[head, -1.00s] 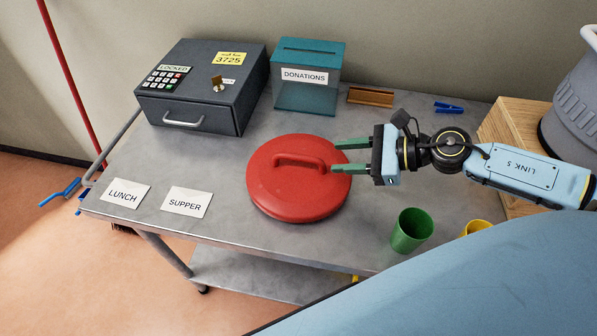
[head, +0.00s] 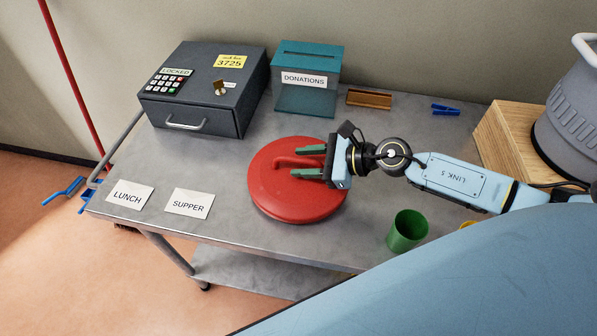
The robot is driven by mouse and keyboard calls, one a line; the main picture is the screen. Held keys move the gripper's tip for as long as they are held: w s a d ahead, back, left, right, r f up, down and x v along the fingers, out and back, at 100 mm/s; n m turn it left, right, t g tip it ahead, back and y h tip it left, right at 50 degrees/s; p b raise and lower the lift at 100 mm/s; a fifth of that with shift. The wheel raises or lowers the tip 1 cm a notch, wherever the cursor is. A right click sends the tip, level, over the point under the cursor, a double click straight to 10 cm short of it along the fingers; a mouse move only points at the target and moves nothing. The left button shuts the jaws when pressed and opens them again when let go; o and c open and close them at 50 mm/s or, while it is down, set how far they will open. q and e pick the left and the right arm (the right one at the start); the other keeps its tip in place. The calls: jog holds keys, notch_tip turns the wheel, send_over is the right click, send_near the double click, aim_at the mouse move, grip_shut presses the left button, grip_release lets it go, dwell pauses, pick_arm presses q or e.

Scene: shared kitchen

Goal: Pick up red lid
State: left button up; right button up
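The red lid (head: 277,201) is a round disc with a raised bar handle (head: 287,162) on top, lying flat on the grey metal table (head: 230,240). My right gripper (head: 298,162) comes in from the right, over the right half of the lid. Its two green fingers are apart, and their tips are at the right end of the handle. Whether the handle's end lies between the fingers is hard to tell, and the fingers partly hide it. My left gripper is not in view.
A green cup (head: 407,231) stands at the front right. A grey locked box (head: 205,95), a teal donations box (head: 307,80), a brown holder (head: 369,98) and a blue clip (head: 445,109) are behind. Cards reading LUNCH (head: 130,194) and SUPPER (head: 190,203) lie left of the lid.

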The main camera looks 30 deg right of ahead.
grip_shut()
jog(key=shift+r, duration=0.1)
dwell(0.4)
